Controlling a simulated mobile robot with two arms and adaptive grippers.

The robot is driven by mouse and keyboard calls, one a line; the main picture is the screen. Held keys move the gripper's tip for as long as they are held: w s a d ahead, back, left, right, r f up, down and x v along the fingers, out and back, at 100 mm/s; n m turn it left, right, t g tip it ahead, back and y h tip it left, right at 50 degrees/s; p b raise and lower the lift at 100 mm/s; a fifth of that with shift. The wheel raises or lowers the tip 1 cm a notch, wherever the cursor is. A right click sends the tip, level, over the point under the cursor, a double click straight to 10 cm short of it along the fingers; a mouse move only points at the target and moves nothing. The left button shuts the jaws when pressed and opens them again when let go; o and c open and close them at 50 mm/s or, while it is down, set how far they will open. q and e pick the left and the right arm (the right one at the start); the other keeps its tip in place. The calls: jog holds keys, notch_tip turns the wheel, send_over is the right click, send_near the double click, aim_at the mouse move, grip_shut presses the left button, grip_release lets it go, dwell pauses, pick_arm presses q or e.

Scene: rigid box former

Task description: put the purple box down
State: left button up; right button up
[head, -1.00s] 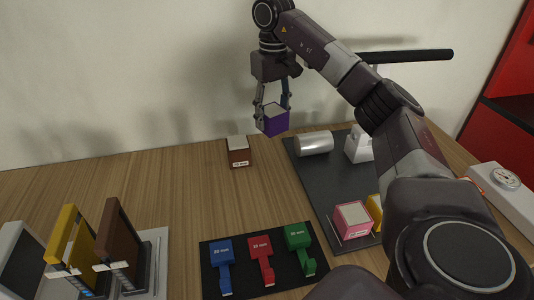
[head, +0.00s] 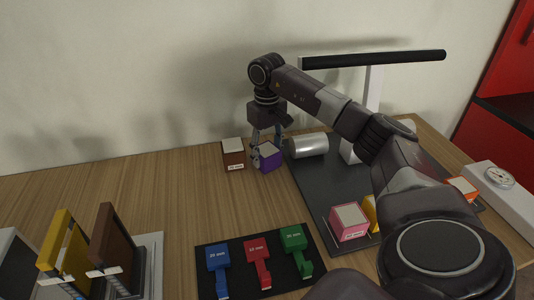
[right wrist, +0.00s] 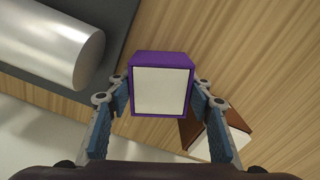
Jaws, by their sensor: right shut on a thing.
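The purple box (head: 267,158) has a pale top panel and is low at the table surface, just right of the brown box (head: 233,155). Whether it touches the table I cannot tell. My right gripper (head: 266,147) comes down from above and is shut on the purple box. In the right wrist view the purple box (right wrist: 161,84) sits between the two blue fingers, with the brown box (right wrist: 216,138) close beside it. My left gripper is not in view.
A metal cylinder (head: 308,145) lies on the dark mat (head: 310,178) to the right. A pink box (head: 349,222) stands on the mat's front. Blue, red and green gauges lie on a black pad (head: 235,278). Bare wooden table (head: 150,190) is free at left.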

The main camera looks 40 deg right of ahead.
aim_at(267, 150)
jog(key=shift+f, duration=0.1)
jog(key=o, duration=1.3)
notch_tip(267, 150, up, 12)
jog(key=shift+r, duration=0.2)
